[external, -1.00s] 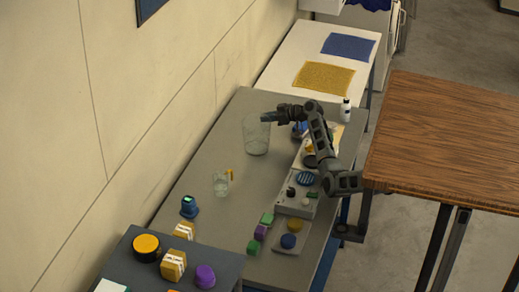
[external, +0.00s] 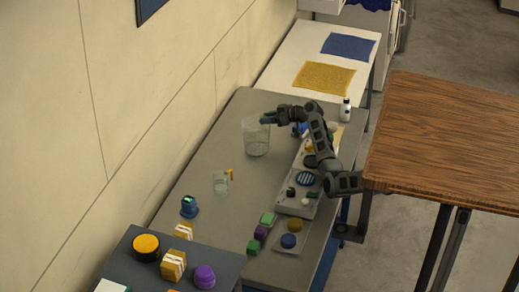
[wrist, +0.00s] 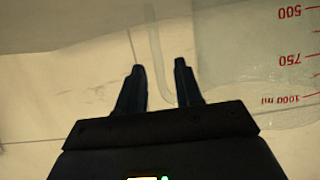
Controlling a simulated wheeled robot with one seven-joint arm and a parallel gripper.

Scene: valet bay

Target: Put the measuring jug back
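The measuring jug (external: 255,140) is a large clear vessel standing upright on the grey bench. My gripper (external: 266,119) is at its upper right side, by the rim. In the wrist view, the jug wall with red volume marks (wrist: 290,58) fills the right side. A pale translucent strip, apparently the jug's handle (wrist: 157,50), shows between and beyond my gripper's fingers (wrist: 160,68). The fingers are apart, with visible gaps beside the strip. I cannot tell how deep the strip lies between them.
A smaller clear beaker (external: 220,184) stands nearer, with a yellow piece beside it. Trays of coloured caps (external: 297,205) line the bench's right edge. A white bottle (external: 345,110) stands at the far right. A wooden table (external: 450,145) is to the right. The bench's middle is mostly clear.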

